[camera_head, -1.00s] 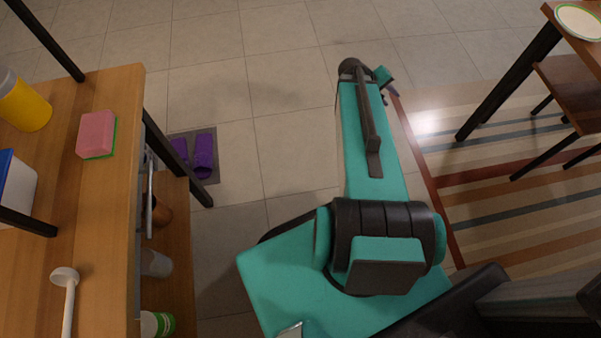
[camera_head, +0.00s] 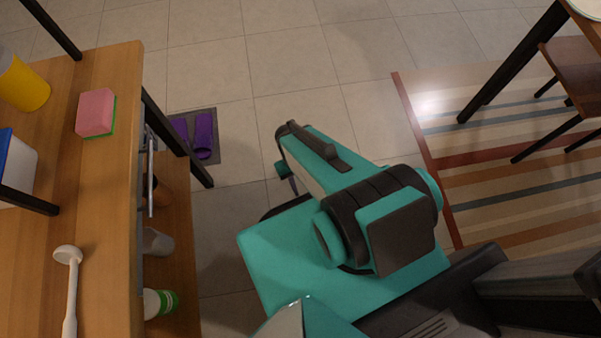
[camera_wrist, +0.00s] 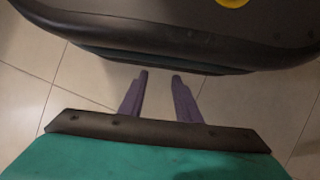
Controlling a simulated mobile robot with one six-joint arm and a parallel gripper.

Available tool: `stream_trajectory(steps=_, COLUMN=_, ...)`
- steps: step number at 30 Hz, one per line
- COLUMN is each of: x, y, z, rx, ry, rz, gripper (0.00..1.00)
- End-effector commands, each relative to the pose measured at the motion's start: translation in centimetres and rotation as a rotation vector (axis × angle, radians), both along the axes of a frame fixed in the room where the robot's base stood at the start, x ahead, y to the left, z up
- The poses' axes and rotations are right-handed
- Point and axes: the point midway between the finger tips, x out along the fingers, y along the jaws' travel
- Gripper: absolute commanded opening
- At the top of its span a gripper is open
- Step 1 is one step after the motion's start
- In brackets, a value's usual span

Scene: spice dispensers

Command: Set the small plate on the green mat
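A pale plate (camera_head: 588,7) lies on the table at the top right of the head view, mostly cut off by the frame edge. I cannot tell whether it is the small plate. No green mat shows in either view. My gripper (camera_wrist: 158,77) is in the wrist view, with its two fingers apart and nothing between them, above the tiled floor. In the head view it is mostly hidden behind my arm.
Purple slippers (camera_head: 203,135) lie on the tiled floor. A striped rug (camera_head: 480,160) is under the table at right.

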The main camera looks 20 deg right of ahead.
Motion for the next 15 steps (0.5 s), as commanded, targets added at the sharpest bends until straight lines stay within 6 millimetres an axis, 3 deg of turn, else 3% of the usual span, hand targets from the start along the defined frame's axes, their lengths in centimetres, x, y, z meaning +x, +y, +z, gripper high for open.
stream_trajectory(steps=10, x=-0.64, y=0.65, z=-0.19, rx=0.012, ry=0.012, rz=-0.003, gripper=0.29)
stream_trajectory(steps=15, x=-0.61, y=0.63, z=-0.19, rx=0.011, ry=0.012, rz=-0.003, gripper=0.00)
